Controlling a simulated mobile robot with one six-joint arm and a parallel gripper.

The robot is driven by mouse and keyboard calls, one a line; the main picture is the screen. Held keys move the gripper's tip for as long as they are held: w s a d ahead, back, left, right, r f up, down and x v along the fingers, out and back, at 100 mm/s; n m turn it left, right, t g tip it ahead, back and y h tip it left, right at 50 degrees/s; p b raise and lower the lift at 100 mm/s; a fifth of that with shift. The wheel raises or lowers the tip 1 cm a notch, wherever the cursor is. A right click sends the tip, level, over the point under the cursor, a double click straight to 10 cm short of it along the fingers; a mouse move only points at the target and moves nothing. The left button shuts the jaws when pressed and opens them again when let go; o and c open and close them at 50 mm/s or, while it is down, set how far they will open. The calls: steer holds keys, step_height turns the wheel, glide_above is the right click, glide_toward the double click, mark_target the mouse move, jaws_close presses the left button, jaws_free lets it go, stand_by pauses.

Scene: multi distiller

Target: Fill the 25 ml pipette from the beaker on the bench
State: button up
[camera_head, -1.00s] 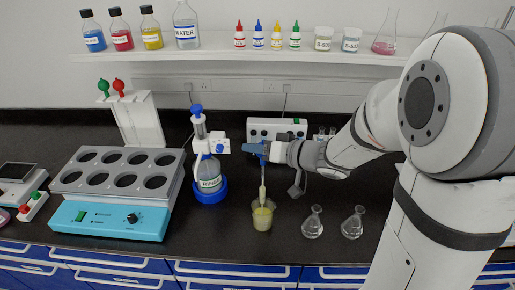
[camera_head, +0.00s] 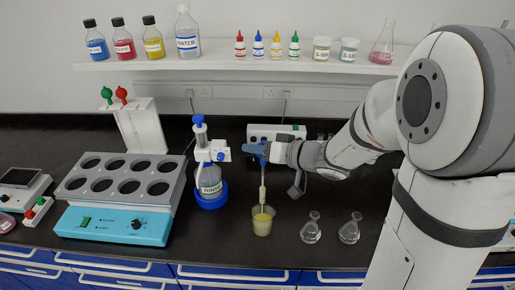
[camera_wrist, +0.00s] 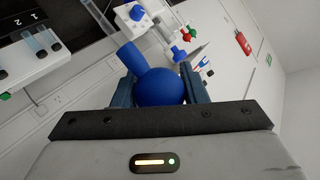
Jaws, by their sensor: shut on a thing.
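My gripper (camera_head: 262,150) is shut on the blue bulb at the top of the pipette; the bulb (camera_wrist: 160,86) shows between the two fingers in the wrist view. The pipette (camera_head: 262,191) hangs upright below the gripper, with its pale yellowish wide part just above the beaker. The beaker (camera_head: 262,224) stands on the bench and holds yellowish liquid. The pipette's lower end is inside the beaker; I cannot tell how deep the tip sits in the liquid.
Two small glass flasks (camera_head: 311,229) (camera_head: 350,229) stand right of the beaker. A blue-based dispenser bottle (camera_head: 211,190) stands to its left, with a multi-hole heating block (camera_head: 120,190) beyond. A white socket-like box (camera_head: 275,132) is behind. A shelf (camera_head: 250,60) holds bottles.

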steer(key=shift+r+p, duration=1.3)
steer(key=shift+r, duration=3.05)
